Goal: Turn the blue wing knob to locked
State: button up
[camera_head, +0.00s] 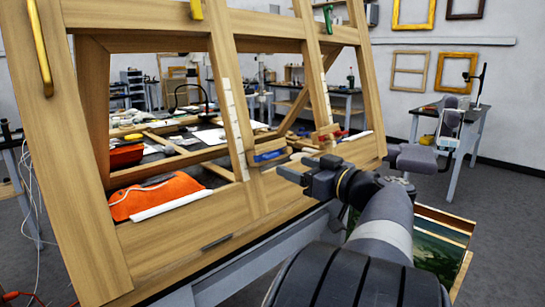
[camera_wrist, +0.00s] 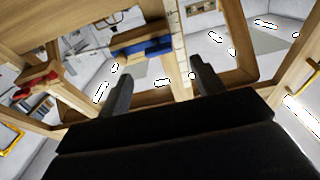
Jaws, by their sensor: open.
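The blue wing knob (camera_head: 268,156) sits on a small wooden block on the middle upright of a large tilted wooden frame. It lies roughly sideways along the block. My gripper (camera_head: 298,168) is just to the right of and slightly below the knob in the head view, apart from it. In the wrist view the blue knob (camera_wrist: 152,47) shows beyond my open, empty fingertips (camera_wrist: 160,72), near the upright. I cannot make out a locked mark on the knob.
A red knob (camera_head: 325,136) sits on another block on the right upright. Yellow (camera_head: 196,9) and green (camera_head: 328,17) pieces are at the top. An orange cloth (camera_head: 155,196) lies behind the frame's lower rail.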

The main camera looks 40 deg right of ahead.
aim_at(273, 157)
jog(key=w, duration=0.8)
jog(key=shift+a+p, duration=0.2)
jog(key=shift+p, duration=0.1)
jog(key=c, duration=1)
